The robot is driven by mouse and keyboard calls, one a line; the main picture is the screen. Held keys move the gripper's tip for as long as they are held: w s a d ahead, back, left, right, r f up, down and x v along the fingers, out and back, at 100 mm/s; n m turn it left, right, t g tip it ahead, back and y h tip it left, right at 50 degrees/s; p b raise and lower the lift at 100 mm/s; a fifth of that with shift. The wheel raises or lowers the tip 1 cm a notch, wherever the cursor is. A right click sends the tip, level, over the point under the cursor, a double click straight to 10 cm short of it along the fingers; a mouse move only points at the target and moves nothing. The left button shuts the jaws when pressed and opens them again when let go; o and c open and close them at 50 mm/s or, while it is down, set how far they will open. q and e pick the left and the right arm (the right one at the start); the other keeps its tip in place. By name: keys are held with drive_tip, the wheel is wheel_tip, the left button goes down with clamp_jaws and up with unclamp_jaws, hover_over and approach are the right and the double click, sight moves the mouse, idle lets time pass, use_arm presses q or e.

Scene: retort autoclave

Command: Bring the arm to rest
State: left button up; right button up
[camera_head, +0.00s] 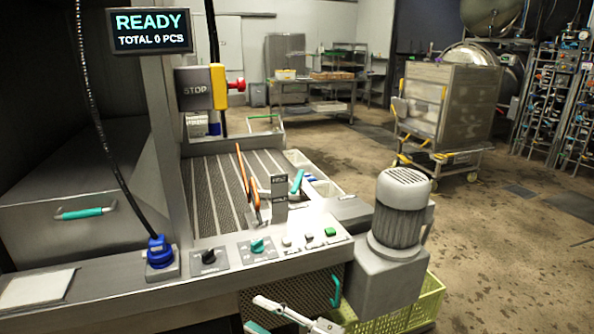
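My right gripper (255,313) shows at the bottom edge, partly cut off, in front of the machine's lower mesh guard. Its pale fingers point left and look spread, with nothing seen between them. It is apart from the control panel (225,259) above it. The panel carries a black knob, a teal knob and several push buttons, one of them green. My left gripper is not in view.
A grey motor (402,208) stands right of the panel, with a yellow-green crate (425,302) below it. A stop box (193,89) and a READY display (150,31) are above. A metal cart (437,107) stands behind on open floor.

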drive_tip(key=s+d+f+m+t+h, duration=0.2)
drive_tip(key=s+d+f+m+h, duration=0.15)
drive_tip(key=d+f+m, duration=0.3)
drive_tip(key=s+d+f+m+t+h+p, duration=0.1)
drive_tip(key=s+d+f+m+h, duration=0.2)
drive_tip(key=d+f+m+h, duration=0.3)
drive_tip(key=s+d+f+m+t+h, duration=0.25)
drive_tip(key=s+d+f+m, duration=0.2)
drive_tip(key=d, duration=0.35)
drive_tip(key=s+d+f+m+g+h, duration=0.3)
drive_tip(key=s+d+f, duration=0.4)
drive_tip(key=s, duration=0.2)
drive_tip(key=shift+s+m+g, duration=0.25)
drive_tip(key=shift+m+g, duration=0.05)
drive_tip(key=shift+g, duration=0.05)
